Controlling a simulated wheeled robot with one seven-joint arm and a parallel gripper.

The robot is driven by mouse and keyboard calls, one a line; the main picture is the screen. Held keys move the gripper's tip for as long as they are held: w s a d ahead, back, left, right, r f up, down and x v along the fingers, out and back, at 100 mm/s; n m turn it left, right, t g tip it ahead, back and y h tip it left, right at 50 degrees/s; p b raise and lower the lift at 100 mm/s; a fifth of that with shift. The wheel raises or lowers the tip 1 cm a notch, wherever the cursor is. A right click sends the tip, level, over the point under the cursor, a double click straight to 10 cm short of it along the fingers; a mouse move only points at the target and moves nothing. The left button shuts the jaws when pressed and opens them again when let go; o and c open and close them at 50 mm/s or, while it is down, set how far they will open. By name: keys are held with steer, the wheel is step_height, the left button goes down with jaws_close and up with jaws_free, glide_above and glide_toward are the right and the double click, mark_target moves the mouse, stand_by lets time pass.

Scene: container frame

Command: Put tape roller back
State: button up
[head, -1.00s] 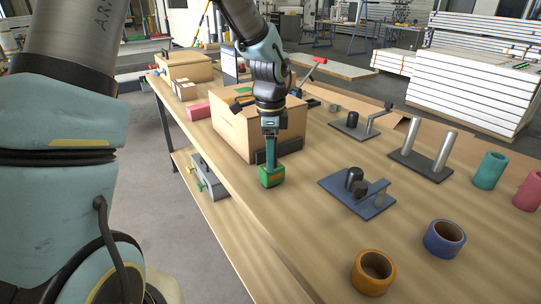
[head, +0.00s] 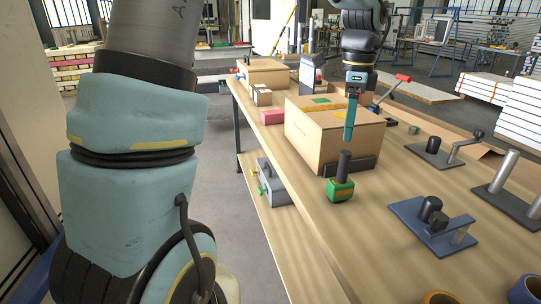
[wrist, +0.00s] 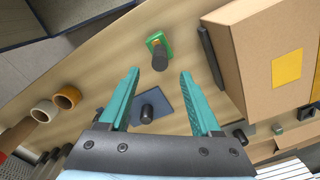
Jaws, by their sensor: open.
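The tape roller (head: 340,190), a green body with an orange front and an upright dark handle, stands on the workbench in front of a cardboard box in the head view. In the wrist view the tape roller (wrist: 160,52) shows past the fingertips, near the gap between them, apart from both. My gripper (head: 348,140) is above the handle in the head view. In the wrist view my gripper (wrist: 161,74) has its two teal fingers spread, with nothing held between them.
The cardboard box (head: 318,138) stands close behind the roller, with a dark bracket (head: 365,165) at its base. A blue plate with dark posts (head: 415,217) lies to the right. Tape rolls (wrist: 67,97) stand on the bench. The bench's left edge is near the roller.

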steer(key=s+a+f+n, duration=0.1)
steer(key=a+f+n, duration=0.2)
steer(key=a+n, duration=0.4)
steer(key=s+a+f+n+t, duration=0.1)
steer(key=a+f+n, duration=0.2)
steer(key=a+n, duration=0.4)
steer(key=s+a+f+n, duration=0.2)
steer(key=a+n, duration=0.5)
steer(key=a, duration=0.9)
steer(key=shift+f+t, duration=0.3)
steer(key=shift+f, duration=0.45)
